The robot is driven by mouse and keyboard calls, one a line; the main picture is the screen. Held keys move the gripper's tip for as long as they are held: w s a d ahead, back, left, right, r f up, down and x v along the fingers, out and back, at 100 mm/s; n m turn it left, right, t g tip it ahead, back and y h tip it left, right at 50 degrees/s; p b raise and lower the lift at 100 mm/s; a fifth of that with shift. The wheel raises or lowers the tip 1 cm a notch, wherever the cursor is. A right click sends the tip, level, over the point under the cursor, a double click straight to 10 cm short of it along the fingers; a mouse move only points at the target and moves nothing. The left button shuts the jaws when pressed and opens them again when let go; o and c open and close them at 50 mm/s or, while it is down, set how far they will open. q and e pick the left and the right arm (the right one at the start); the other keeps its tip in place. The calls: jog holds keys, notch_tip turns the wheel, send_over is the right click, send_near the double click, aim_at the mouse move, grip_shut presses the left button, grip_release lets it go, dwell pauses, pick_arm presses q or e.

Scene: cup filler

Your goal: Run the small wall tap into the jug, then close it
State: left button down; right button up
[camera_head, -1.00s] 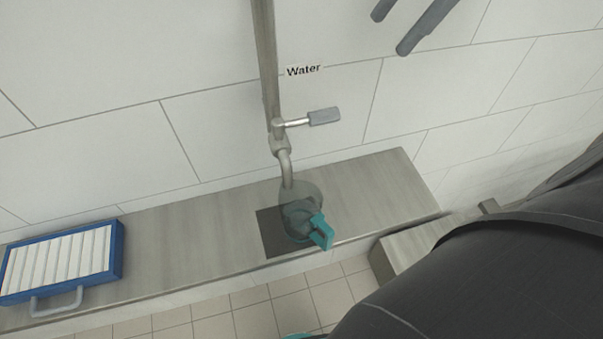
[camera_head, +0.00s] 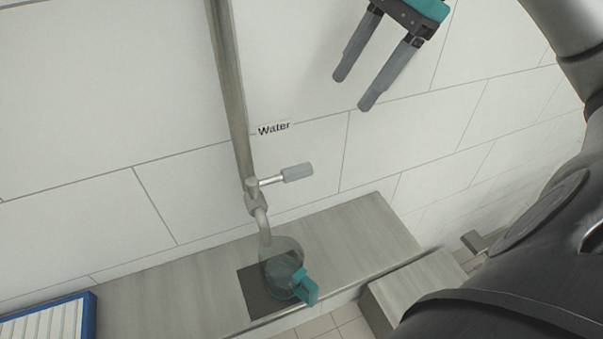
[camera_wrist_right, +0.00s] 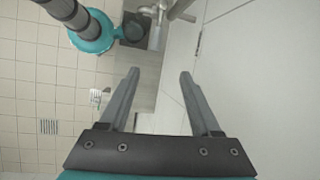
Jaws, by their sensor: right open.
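The clear jug (camera_head: 283,262) with a teal handle (camera_head: 306,288) stands upright on the ledge, under the spout of the wall tap (camera_head: 256,205). Its handle faces front right. I cannot tell how much water it holds, or make out a stream. The tap's grey lever (camera_head: 298,172) points right, below the "Water" label (camera_head: 273,128). My right gripper (camera_head: 351,92) is open and empty, above and right of the lever, apart from it. In the right wrist view its open fingers (camera_wrist_right: 159,74) have nothing between them; the tap (camera_wrist_right: 157,20) shows beyond. My left gripper is not in view.
The grey ledge (camera_head: 345,235) runs along the tiled wall, clear right of the jug. A dark square (camera_head: 255,297) lies under the jug. A blue-framed white rack (camera_head: 45,320) sits at the left. A grey block (camera_head: 400,290) stands at front right.

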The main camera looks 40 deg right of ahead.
aim_at(295, 169)
jog(key=shift+a, duration=0.1)
jog(key=a+b, duration=0.1)
jog(key=s+a+m+b, duration=0.1)
jog(key=b, duration=0.1)
jog(key=shift+a+f, duration=0.15)
jog(key=shift+a, duration=0.25)
jog(key=x, duration=1.5)
jog(key=shift+w+d+p, duration=0.15)
jog(key=shift+w+p, duration=0.2)
jog(key=shift+p, duration=0.05)
grip_shut()
